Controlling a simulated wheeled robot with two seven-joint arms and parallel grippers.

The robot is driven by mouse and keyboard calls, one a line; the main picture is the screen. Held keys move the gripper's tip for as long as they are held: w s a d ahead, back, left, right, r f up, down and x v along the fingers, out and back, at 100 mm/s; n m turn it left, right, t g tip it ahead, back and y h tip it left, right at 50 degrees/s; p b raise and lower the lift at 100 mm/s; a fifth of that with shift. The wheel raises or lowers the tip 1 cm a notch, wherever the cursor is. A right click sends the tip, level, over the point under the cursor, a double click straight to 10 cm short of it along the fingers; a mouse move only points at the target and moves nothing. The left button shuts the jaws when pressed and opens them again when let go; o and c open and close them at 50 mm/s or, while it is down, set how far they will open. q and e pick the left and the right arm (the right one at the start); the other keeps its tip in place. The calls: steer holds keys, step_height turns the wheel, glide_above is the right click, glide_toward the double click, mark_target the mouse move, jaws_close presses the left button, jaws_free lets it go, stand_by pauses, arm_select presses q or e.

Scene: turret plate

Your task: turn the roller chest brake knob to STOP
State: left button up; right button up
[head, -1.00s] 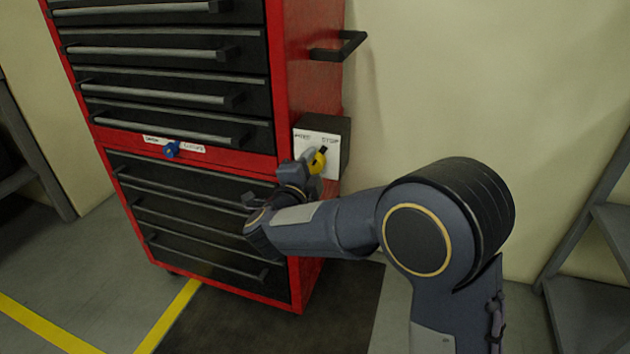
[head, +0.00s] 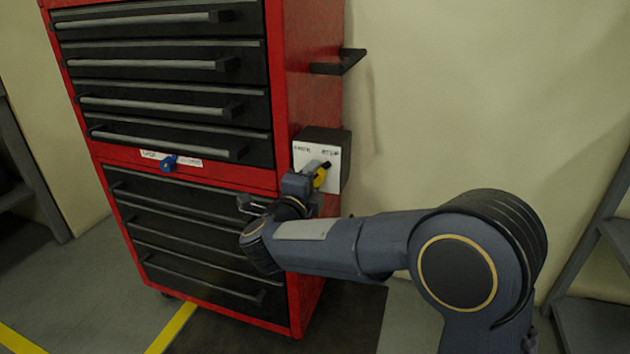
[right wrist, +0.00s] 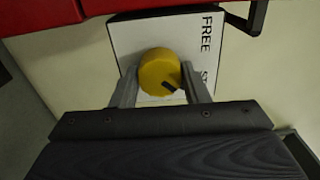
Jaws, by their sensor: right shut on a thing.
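The yellow brake knob (head: 320,178) sits on the white plate (head: 303,158) of a dark box on the right side of the red roller chest (head: 315,100). The plate reads FREE at left and STOP at right. The knob's black pointer is turned up and right, toward the STOP side. My right gripper (head: 315,172) is shut on the knob. In the right wrist view, its fingers (right wrist: 160,80) stand on either side of the knob (right wrist: 157,70). One finger partly hides the STOP word there. My left gripper is not in view.
A blue knob (head: 168,163) with a label strip is on the chest front. A black side handle (head: 338,62) juts out above the box. A grey shelf frame (head: 592,260) stands at far right. The wall right of the box is bare.

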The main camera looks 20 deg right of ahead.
steer(key=o, duration=1)
steer(key=shift+r, duration=0.1)
steer(key=p+v, duration=0.1)
steer(key=v, duration=0.7)
steer(key=shift+p, duration=0.3)
